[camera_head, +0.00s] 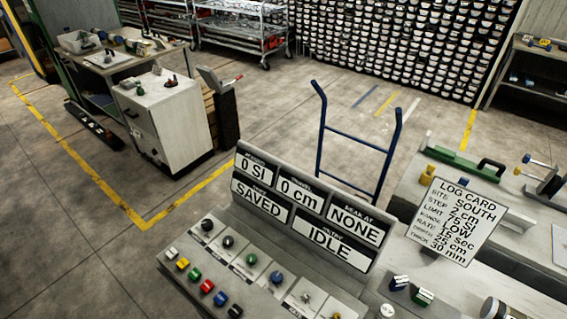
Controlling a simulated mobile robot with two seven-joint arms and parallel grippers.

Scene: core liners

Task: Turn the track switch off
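A grey control console (175,272) stands at the bottom centre of the head view. Its sloped panel carries several dark knobs, among them a black knob (228,242) and a blue knob (277,278). The display board (325,215) above reads "0 SI", "0 cm", "NONE", "SAVED" and "IDLE". Neither of my grippers is in view.
Coloured buttons, including a red button (207,286), line the console's front. A log card (455,220) stands right, above a bench (412,182) with tools. A blue hand truck (357,141) stands behind the console. A white cabinet (185,125) stands left. Floor between is clear.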

